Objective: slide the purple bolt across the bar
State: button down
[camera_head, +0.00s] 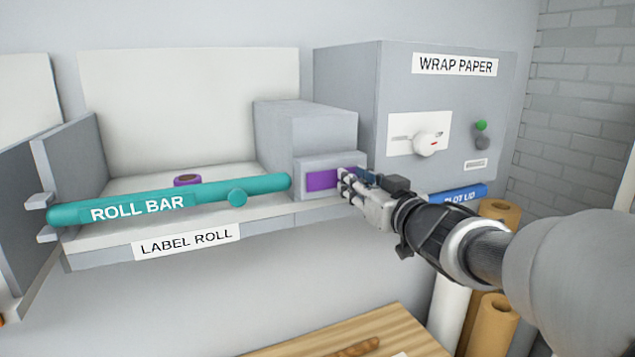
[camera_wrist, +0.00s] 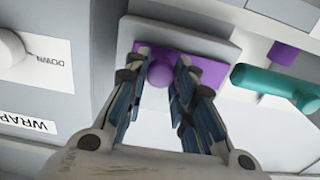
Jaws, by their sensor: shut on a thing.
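The purple bolt (camera_head: 322,180) lies in a grey housing at the right end of the teal roll bar (camera_head: 240,196). In the wrist view the bolt (camera_wrist: 210,72) is a flat purple plate with a round purple knob (camera_wrist: 160,74). My gripper (camera_head: 346,181) reaches in from the right, and its fingers hide the bolt's right part in the head view. In the wrist view my gripper (camera_wrist: 160,78) has its two fingers on either side of the knob, shut on it. The bar's right end (camera_wrist: 244,75) is apart from the bolt plate.
A grey wrap paper box (camera_head: 445,110) with a white knob (camera_head: 428,143) stands right of the housing. A blue slot lid (camera_head: 460,193) and brown rolls (camera_head: 492,320) are below my arm. A purple roll (camera_head: 187,179) sits behind the bar. A wooden table (camera_head: 400,330) is below.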

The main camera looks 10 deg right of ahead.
aim_at(320, 180)
jog(key=a, duration=0.2)
jog(key=s+a+b, duration=0.2)
jog(key=a, duration=0.1)
jog(key=shift+a, duration=0.35)
jog(key=shift+w+d, duration=0.1)
jog(key=shift+d, duration=0.15)
jog(key=c, duration=1.4)
grip_release()
jog(key=shift+a, duration=0.3)
jog(key=shift+o, duration=0.2)
jog(key=shift+d, duration=0.1)
jog(key=v, duration=1.2)
